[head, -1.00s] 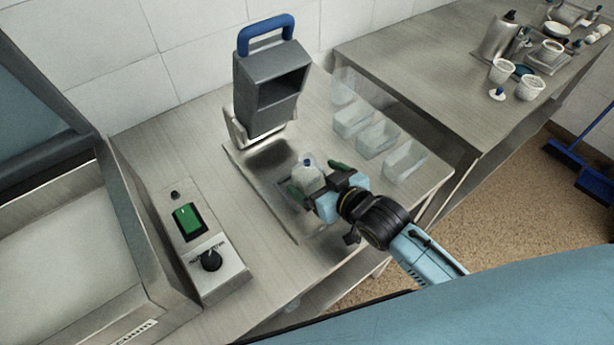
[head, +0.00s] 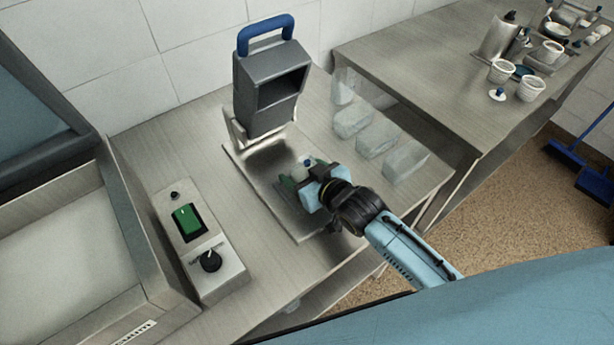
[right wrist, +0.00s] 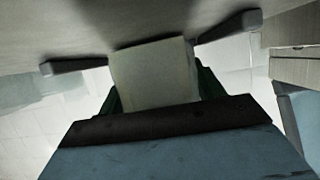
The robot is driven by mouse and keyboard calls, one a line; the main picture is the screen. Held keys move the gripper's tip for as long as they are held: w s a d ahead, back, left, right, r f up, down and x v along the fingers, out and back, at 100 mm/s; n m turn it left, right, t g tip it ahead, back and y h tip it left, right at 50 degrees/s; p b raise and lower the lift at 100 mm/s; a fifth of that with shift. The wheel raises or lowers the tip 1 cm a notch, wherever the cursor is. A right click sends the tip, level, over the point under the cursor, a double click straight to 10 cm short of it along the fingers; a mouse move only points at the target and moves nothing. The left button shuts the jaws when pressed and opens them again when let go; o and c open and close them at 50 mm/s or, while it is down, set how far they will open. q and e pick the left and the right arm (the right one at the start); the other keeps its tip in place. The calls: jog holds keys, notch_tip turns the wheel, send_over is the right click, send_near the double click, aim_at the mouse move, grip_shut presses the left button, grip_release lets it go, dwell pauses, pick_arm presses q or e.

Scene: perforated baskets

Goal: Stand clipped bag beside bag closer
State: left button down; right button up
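The bag closer (head: 268,95) is a tall grey device with a blue top handle, at the back of a thin metal plate on the bench. The clipped bag (head: 300,171) is small and pale with a blue clip on top. It stands in front of the bag closer, partly hidden by my right gripper (head: 304,173). The green fingers lie close along both sides of the bag and look shut on it. In the right wrist view a pale block, the bag (right wrist: 155,75), fills the space between the fingers. Whether it touches the plate is unclear. My left gripper is out of view.
Several pale translucent containers (head: 377,138) stand in a row at the bench's right side. A control box (head: 210,265) with a green switch and a large machine (head: 60,230) are at left. A second bench (head: 430,60) holds cups and pots.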

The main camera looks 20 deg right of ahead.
aim_at(302, 164)
jog(key=c, duration=0.3)
notch_tip(302, 164, up, 10)
jog(key=shift+p, duration=0.65)
jog(key=shift+c, duration=0.2)
jog(key=shift+s+d+b, duration=0.2)
jog(key=shift+d+b, duration=0.1)
jog(key=shift+b, duration=0.2)
jog(key=s+d+r+m+h+b, duration=0.1)
jog(key=s+d+m+h+b, duration=0.3)
jog(key=d, duration=0.3)
jog(key=shift+s+t+h+b, duration=0.15)
jog(key=shift+t+h+b, duration=0.2)
jog(key=shift+b, duration=0.35)
jog(key=shift+d, duration=0.1)
